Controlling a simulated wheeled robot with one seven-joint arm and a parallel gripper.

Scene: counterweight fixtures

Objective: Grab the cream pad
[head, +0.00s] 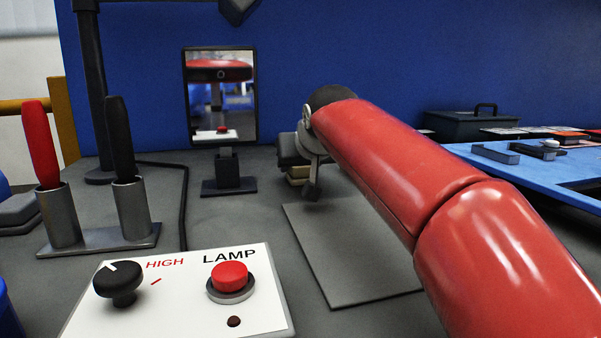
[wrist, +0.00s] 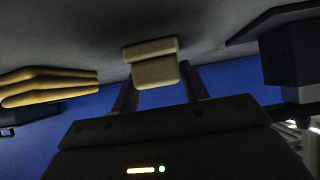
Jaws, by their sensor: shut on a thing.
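The cream pad (wrist: 152,72) shows in the wrist view between the two dark fingers of my gripper (wrist: 160,78), which is shut on it. It has a thicker rounded band along one edge. In the head view a small cream part of the pad (head: 298,173) shows low beside my gripper (head: 308,182), close to the grey table. My red arm and the wrist hide most of the jaws there. I cannot tell whether the pad touches the table.
A grey mat (head: 350,270) lies under my arm. A mirror on a stand (head: 229,180) is left of the gripper. A lamp switch box (head: 185,300) and two upright handles in holders (head: 100,235) stand front left. A blue tray (head: 530,172) is at right. Yellow pads (wrist: 48,85) show in the wrist view.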

